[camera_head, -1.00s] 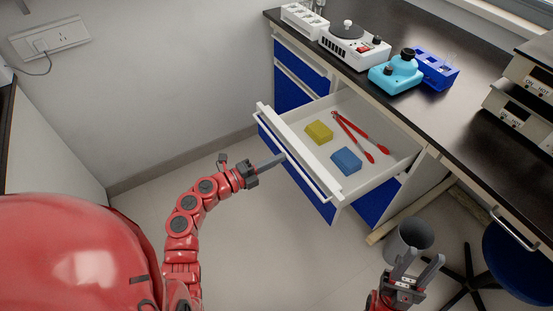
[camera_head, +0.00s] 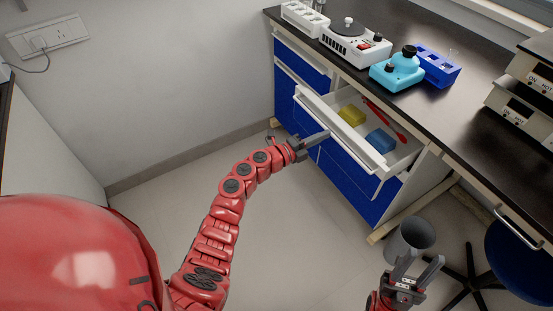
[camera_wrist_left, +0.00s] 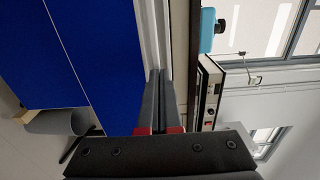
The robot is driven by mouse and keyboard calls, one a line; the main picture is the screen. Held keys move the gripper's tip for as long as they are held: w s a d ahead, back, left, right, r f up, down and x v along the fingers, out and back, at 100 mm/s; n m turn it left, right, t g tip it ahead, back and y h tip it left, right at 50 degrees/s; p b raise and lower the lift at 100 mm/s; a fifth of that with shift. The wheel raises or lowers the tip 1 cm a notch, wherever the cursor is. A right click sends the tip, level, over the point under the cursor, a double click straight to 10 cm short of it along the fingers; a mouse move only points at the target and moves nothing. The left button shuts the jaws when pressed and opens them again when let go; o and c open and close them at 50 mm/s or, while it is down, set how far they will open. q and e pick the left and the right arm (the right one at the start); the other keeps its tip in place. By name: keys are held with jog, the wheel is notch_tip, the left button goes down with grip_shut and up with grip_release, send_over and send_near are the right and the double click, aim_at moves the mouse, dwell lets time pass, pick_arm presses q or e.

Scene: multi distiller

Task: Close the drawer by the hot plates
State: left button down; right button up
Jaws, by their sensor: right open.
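The drawer (camera_head: 345,132) with a white-edged front is partly open under the bench and holds a yellow block (camera_head: 352,116), a blue block (camera_head: 381,140) and red tongs (camera_head: 384,120). My left gripper (camera_head: 326,134) is at the outer side of the drawer front, appearing to touch it. Its fingers (camera_wrist_left: 158,75) lie together in the left wrist view, shut with nothing seen between them. My right gripper (camera_head: 418,260) is open and empty at the lower right, away from the drawer. The hot plates (camera_head: 523,108) are stacked on the bench at the right edge.
The black benchtop (camera_head: 465,110) carries a white device (camera_head: 354,44), a turquoise device (camera_head: 397,70) and a blue rack (camera_head: 437,67). A grey bin (camera_head: 408,240) and a blue-seated stool (camera_head: 515,265) stand at the right. The floor left of the drawer is clear.

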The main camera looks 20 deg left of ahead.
aim_at(346, 126)
pick_arm(q)
jog(key=b+x, duration=0.2)
jog(key=x, duration=0.2)
jog(key=b+x, duration=0.1)
jog(key=x, duration=0.4)
jog(key=shift+w+d+f+b, duration=0.2)
jog(key=shift+d+f+b, duration=0.05)
jog(key=shift+b, duration=0.15)
jog(key=b+x, duration=0.6)
jog(key=x, duration=0.2)
jog(key=shift+w+r, duration=0.2)
jog(key=shift+r, duration=0.3)
jog(key=shift+d+r, duration=0.15)
